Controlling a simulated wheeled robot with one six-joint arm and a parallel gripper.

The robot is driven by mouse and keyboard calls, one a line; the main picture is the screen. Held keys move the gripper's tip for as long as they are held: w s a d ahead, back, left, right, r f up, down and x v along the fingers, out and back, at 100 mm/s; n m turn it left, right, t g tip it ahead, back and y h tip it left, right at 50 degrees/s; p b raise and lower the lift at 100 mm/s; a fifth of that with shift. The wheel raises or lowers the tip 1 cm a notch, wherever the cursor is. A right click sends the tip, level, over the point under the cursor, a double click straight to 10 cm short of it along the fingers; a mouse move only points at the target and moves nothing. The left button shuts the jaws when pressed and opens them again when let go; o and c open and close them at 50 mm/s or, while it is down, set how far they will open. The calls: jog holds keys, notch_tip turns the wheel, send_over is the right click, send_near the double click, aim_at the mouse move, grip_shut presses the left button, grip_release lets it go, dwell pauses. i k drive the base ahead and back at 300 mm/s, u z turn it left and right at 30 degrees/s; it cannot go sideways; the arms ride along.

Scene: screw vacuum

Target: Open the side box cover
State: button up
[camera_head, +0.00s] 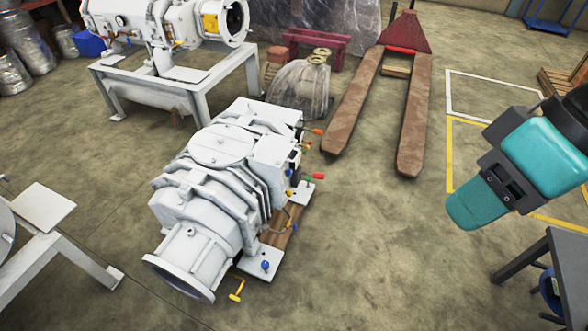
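The white screw vacuum pump (222,170) stands on a wooden base (285,232) in the middle of the head view. A small white side box (270,158) sits on its right side, among red, green and yellow fittings. The box's top face is visible; a dark area shows at its right edge. I cannot make out whether its cover is shut. My teal and black arm enters at the right, well apart from the pump. No gripper fingers can be seen.
A red pallet jack (412,105) stands behind the pump to the right. A second white machine (165,22) rests on a white frame (180,95) at the back left. A dark table (545,265) is at the lower right. The floor between pump and table is clear.

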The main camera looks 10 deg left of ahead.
aim_at(272, 149)
jog(key=u, duration=0.2)
jog(key=i, duration=1.15)
